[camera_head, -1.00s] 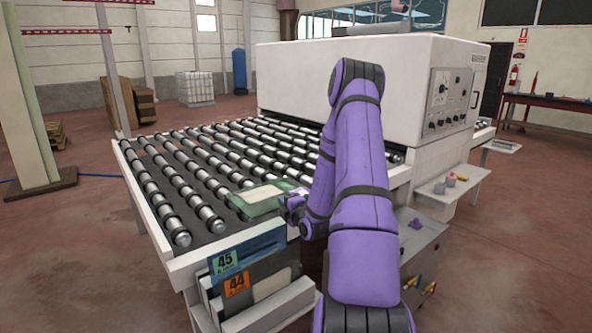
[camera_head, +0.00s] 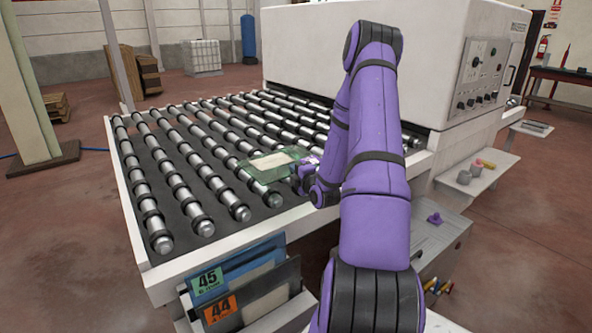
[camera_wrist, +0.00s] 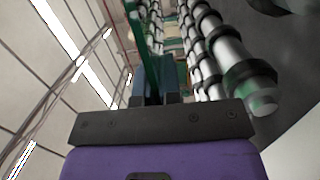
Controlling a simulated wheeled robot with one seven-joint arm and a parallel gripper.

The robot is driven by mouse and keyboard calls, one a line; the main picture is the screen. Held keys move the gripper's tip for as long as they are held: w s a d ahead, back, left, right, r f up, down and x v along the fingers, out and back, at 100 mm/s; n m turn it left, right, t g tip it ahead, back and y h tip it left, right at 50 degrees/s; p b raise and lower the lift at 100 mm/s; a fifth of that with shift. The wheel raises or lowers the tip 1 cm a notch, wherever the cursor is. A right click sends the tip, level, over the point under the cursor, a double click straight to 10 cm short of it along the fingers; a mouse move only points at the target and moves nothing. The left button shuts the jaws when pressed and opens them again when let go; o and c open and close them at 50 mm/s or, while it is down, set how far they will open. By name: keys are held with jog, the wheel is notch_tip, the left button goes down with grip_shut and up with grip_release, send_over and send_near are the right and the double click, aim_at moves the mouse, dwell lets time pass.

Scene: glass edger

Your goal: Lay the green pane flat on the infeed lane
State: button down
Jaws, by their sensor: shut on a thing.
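The green pane (camera_head: 264,172) is a see-through sheet with a pale label, held roughly level over the near rollers. My gripper (camera_head: 309,172) is shut on its right edge. In the wrist view the pane (camera_wrist: 148,45) shows edge-on as a green strip between the fingers of my gripper (camera_wrist: 155,80). The infeed lane (camera_head: 150,150) is a bed of steel rollers with black rings inside a white frame. I cannot tell whether the pane's underside touches the rollers.
A rack with a blue pane and a dark pane, tagged 45 (camera_head: 208,282) and 44 (camera_head: 220,308), stands at the lane's near end. The white edger machine (camera_head: 400,62) closes the far right side. Rollers to the left and behind the pane are bare.

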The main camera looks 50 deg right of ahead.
jog(key=shift+s, duration=0.1)
notch_tip(320, 180, down, 7)
jog(key=shift+r, duration=0.15)
dwell(0.7)
jog(key=shift+f, duration=0.6)
dwell(1.0)
jog(key=c, duration=1.2)
grip_release()
jog(key=shift+f, duration=0.25)
jog(key=shift+s, duration=0.1)
jog(key=shift+v, duration=5.4)
